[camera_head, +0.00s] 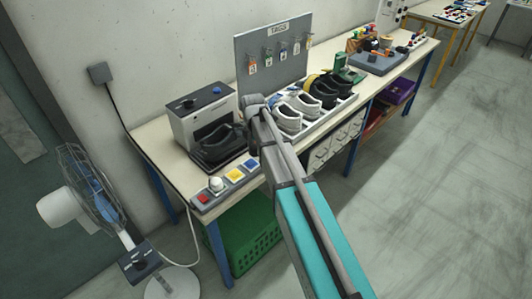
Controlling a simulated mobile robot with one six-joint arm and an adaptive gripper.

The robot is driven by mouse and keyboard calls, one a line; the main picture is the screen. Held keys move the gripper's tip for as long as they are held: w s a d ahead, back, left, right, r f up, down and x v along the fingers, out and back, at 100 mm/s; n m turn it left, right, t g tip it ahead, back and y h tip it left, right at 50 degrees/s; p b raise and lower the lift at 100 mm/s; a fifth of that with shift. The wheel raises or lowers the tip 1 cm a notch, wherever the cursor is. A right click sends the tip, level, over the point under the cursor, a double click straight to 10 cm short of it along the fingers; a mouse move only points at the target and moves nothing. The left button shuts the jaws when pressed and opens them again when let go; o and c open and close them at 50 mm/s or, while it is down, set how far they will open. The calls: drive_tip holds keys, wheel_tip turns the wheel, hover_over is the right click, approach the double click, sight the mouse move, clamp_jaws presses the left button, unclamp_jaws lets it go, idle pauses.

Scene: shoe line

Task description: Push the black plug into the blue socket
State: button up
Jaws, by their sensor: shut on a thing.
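A grey socket strip (212,192) lies along the front left edge of the workbench. It carries a red socket (203,198), a yellow socket (234,175) and a blue socket (249,164) at its right end. A white rounded piece (216,184) sits on the strip between red and yellow. My arm reaches in from the lower right, and my gripper (253,147) points down just above the blue socket, small and dark. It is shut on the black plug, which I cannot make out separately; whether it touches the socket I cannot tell.
A grey machine (202,112) with a black shoe (220,145) stands behind the strip. White shoes (288,119) and black shoes (325,90) fill a tray to the right. A fan (85,195) stands at left, a green crate (245,240) below the bench.

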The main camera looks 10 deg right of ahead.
sight(251, 164)
drive_tip(key=shift+w+a+f+n, duration=0.2)
drive_tip(key=shift+w+a+n, duration=0.1)
drive_tip(key=shift+w+a, duration=0.55)
drive_tip(key=shift+f+b, duration=0.2)
drive_tip(key=shift+b, duration=0.1)
drive_tip(key=shift+f+b, duration=2.55)
drive_tip(key=shift+f, duration=0.05)
drive_tip(key=shift+s+f+b, duration=0.1)
drive_tip(key=shift+f+b, duration=0.6)
drive_tip(key=shift+b, duration=0.05)
idle(0.5)
drive_tip(key=o, duration=1.2)
drive_tip(key=shift+o, duration=0.2)
drive_tip(key=shift+r, duration=0.2)
